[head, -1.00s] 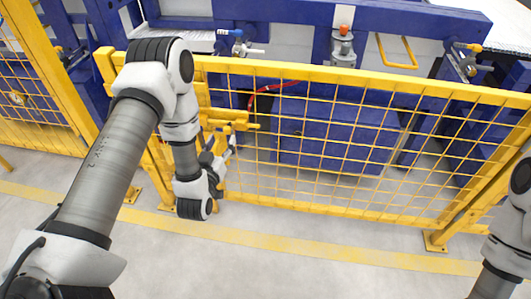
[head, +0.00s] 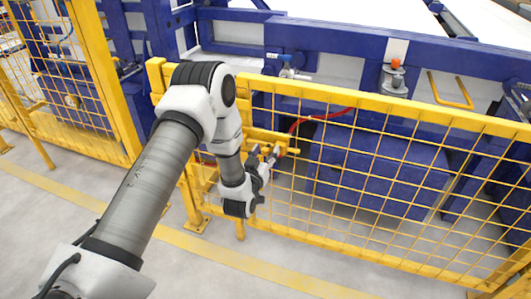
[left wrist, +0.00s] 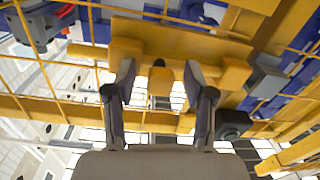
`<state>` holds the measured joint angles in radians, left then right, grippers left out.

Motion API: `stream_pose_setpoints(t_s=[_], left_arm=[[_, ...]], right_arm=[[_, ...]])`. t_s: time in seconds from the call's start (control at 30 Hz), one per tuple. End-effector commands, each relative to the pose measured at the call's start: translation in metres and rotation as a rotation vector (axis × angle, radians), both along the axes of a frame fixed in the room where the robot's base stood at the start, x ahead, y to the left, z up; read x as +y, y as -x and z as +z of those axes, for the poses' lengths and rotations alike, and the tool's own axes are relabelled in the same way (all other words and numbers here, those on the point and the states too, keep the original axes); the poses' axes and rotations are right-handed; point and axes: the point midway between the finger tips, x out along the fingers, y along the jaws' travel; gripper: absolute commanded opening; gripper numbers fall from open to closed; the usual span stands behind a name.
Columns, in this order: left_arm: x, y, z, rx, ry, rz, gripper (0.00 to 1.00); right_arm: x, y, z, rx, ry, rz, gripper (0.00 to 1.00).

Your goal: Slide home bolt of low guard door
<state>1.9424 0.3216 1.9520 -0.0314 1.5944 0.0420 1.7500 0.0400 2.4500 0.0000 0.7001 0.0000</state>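The low guard door is a yellow mesh panel (head: 375,185) in the head view. Its yellow bolt (head: 296,151) lies level near the door's left end, its tip sticking out to the right. In the left wrist view the bolt rod (left wrist: 85,50) sticks out left from a yellow mounting plate (left wrist: 180,42). A short yellow handle (left wrist: 160,82) stands between my fingers. My left gripper (head: 268,157) is at the bolt. In the left wrist view its fingers (left wrist: 162,82) are apart, one each side of the handle, with gaps showing. My right gripper is out of view.
Yellow posts and a taller mesh panel (head: 75,75) stand left of the door. Behind the door is a blue machine (head: 375,165) with a red hose (head: 320,117). The floor in front (head: 215,275) is clear, with a yellow line.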

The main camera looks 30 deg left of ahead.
Motion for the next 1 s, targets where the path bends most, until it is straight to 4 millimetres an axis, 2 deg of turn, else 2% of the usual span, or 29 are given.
stream_pose_setpoints(t_s=[0.03, 0.13, 0.17, 0.37, 0.6, 0.7, 1.0], left_arm=[[0.0, 0.0, 0.0, 0.0, 0.0, 0.0, 0.4], [0.0, 0.0, 0.0, 0.0, 0.0, 0.0, 0.04], [0.0, 0.0, 0.0, 0.0, 0.0, 0.0, 0.0], [0.003, 0.001, 0.001, 0.0, 0.0, 0.002, 0.0], [0.045, 0.011, 0.004, -0.001, 0.002, 0.006, 0.0], [0.056, 0.014, 0.002, 0.0, 0.0, 0.004, 0.0], [0.06, 0.014, 0.001, -0.002, -0.001, 0.004, 0.0]], right_arm=[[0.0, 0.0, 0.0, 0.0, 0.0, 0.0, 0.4], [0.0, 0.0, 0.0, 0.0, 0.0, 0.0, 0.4], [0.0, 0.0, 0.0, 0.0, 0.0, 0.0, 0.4], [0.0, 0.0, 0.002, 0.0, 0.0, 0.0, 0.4], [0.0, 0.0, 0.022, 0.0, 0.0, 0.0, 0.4], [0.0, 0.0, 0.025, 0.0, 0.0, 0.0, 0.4], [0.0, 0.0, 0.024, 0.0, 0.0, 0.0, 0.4]])
